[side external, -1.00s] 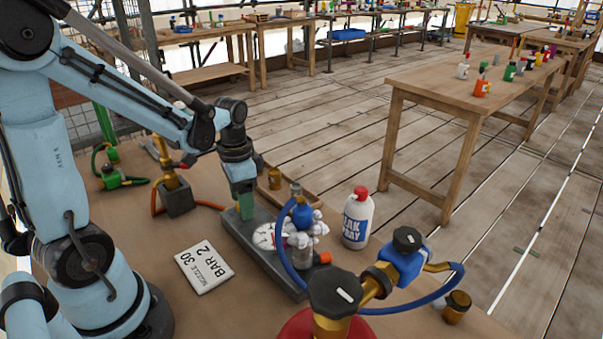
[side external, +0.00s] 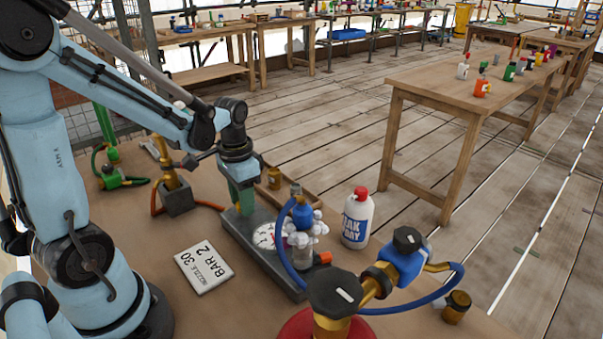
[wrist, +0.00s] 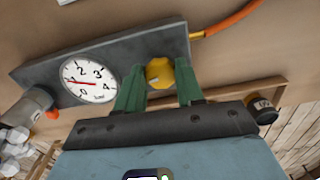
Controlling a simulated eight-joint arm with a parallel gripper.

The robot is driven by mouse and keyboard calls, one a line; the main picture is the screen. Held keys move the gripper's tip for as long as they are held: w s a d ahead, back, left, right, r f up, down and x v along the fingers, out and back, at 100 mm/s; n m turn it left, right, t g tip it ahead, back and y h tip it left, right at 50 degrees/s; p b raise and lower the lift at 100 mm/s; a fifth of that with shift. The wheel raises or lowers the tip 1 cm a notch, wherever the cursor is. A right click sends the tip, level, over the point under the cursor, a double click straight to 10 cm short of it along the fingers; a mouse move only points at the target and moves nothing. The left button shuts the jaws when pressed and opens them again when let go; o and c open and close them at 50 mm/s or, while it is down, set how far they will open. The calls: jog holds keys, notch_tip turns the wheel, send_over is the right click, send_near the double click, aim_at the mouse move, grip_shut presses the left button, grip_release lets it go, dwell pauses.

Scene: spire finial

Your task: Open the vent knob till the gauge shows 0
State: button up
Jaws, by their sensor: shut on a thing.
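The yellow vent knob (wrist: 159,73) sits on a dark grey block (wrist: 45,72) in the wrist view. My gripper (wrist: 158,90) has its green fingers on either side of the knob and is shut on it. In the side view my gripper (side external: 243,208) reaches down to the block's far end and hides the knob. The white round gauge (wrist: 89,80) is beside the knob; its red needle points left, near the 1. The gauge also shows small in the side view (side external: 264,237), where its reading is unclear.
A blue-topped fitting (side external: 302,216) with pale round lumps and a blue hose stands beside the gauge. A card (side external: 204,266) reads "NOZZLE 30 BAR 2". A brass-and-blue regulator (side external: 404,262) stands in front.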

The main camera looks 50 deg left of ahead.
jog(key=n, duration=0.5)
jog(key=shift+d, duration=0.1)
jog(key=shift+w+n, duration=0.1)
jog(key=shift+n, duration=2.3)
jog(key=o, duration=1.1)
jog(key=shift+c, duration=0.2)
notch_tip(320, 180, up, 12)
